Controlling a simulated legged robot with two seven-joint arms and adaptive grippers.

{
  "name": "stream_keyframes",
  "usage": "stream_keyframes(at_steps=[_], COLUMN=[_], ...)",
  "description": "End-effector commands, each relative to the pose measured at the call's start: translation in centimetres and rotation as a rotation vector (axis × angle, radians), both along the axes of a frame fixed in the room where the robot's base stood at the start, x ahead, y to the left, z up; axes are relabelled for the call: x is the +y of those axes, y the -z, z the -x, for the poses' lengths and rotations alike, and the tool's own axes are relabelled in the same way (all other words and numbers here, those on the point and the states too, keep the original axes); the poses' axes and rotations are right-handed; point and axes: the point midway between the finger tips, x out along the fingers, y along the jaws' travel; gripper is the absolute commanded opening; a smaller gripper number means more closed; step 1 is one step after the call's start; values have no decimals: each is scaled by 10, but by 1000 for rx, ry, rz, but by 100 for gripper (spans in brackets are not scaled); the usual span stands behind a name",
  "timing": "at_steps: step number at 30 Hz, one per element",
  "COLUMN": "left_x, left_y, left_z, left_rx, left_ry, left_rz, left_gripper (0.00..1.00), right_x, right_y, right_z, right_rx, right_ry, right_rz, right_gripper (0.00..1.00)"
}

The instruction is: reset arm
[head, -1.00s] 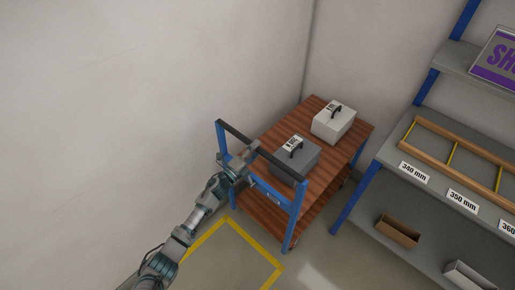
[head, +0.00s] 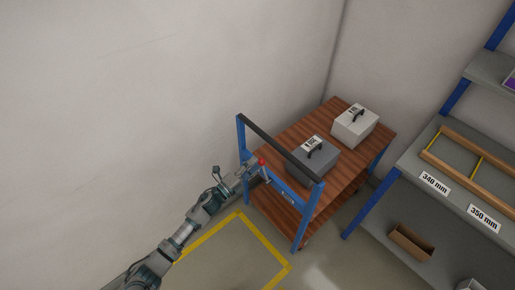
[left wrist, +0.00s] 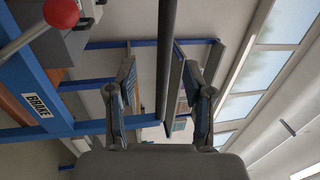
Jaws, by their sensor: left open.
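My left gripper (head: 248,171) is by the near end of the cart, below its black push bar (head: 275,146) in the head view. It is open. The left wrist view shows its two spread fingers (left wrist: 159,75), with the black bar (left wrist: 166,60) running between them in the picture. I cannot tell how deep the bar lies, and no grip on it shows. A red ball knob (head: 262,161) on a lever stands close beside the gripper; the knob also shows in the left wrist view (left wrist: 62,12), near a BRAKE label (left wrist: 38,105). My right gripper is not in view.
The blue-framed cart with a wooden top (head: 348,159) carries a grey case (head: 312,162) and a white case (head: 355,126). Shelving (head: 410,150) stands at the right. A bare wall is behind. Yellow floor tape (head: 262,238) marks open floor in front of the cart.

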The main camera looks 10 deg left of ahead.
Motion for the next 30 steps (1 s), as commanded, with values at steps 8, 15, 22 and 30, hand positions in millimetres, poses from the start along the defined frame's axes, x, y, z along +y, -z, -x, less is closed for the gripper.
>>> stream_keyframes(at_steps=[8,15,22,30], left_x=[3,49,87,95], left_y=[10,141,297,413], left_z=[0,30,139,318], left_rx=[39,509,1043,1548], left_ry=[-22,-314,-684,-1093], left_rz=[23,281,538,729], left_gripper=[52,52,52,52], right_x=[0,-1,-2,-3], right_y=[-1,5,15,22], right_z=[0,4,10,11], right_rx=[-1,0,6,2], right_ry=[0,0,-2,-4], right_rz=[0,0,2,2], right_gripper=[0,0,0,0])
